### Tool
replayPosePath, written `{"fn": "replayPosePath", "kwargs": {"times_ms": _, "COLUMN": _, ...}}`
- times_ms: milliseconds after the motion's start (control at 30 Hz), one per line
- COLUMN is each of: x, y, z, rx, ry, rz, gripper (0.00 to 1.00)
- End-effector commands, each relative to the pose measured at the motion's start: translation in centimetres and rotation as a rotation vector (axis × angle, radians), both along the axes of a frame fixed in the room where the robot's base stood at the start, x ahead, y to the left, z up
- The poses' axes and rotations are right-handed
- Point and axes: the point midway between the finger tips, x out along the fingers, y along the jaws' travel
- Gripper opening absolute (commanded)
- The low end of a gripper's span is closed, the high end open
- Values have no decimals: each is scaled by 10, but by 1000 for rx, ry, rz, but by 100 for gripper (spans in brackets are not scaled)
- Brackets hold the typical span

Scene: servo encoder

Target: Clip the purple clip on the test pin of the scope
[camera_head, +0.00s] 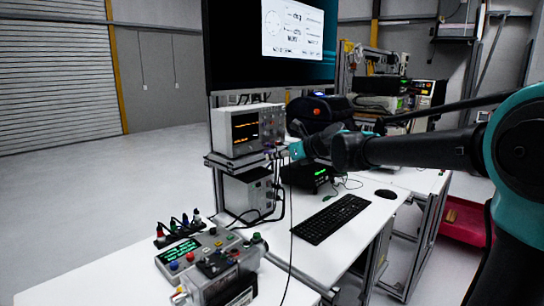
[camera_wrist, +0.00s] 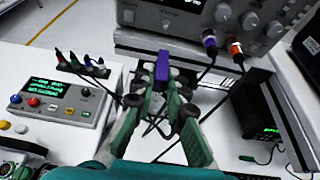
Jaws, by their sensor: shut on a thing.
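My gripper (camera_wrist: 160,108) is shut on the purple clip (camera_wrist: 163,66), which sticks out past the fingertips toward the scope (camera_wrist: 185,18). In the wrist view the clip appears just below the scope's front edge; whether it touches anything there cannot be told. In the head view my gripper (camera_head: 286,153) is at the right front of the scope (camera_head: 234,133), near its lower edge. A plug with a purple band (camera_wrist: 208,42) and an orange-banded plug (camera_wrist: 235,50) sit in the scope's front. The test pin cannot be made out in either view.
The scope stands on a raised shelf (camera_head: 213,160) with cables hanging below. A control box (camera_head: 181,250) with several coloured clips (camera_head: 178,228) behind it is at the front left. A keyboard (camera_head: 330,219) lies on the white desk, with a black instrument (camera_head: 308,180) behind it.

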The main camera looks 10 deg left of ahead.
Motion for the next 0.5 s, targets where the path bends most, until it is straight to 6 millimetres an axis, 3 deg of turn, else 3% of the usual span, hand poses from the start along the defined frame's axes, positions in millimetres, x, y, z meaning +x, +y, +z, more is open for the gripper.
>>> {"fn": "replayPosePath", "kwargs": {"times_ms": 500, "x": 14, "y": 24, "z": 1, "rx": 0, "ry": -2, "rz": 0, "gripper": 0}}
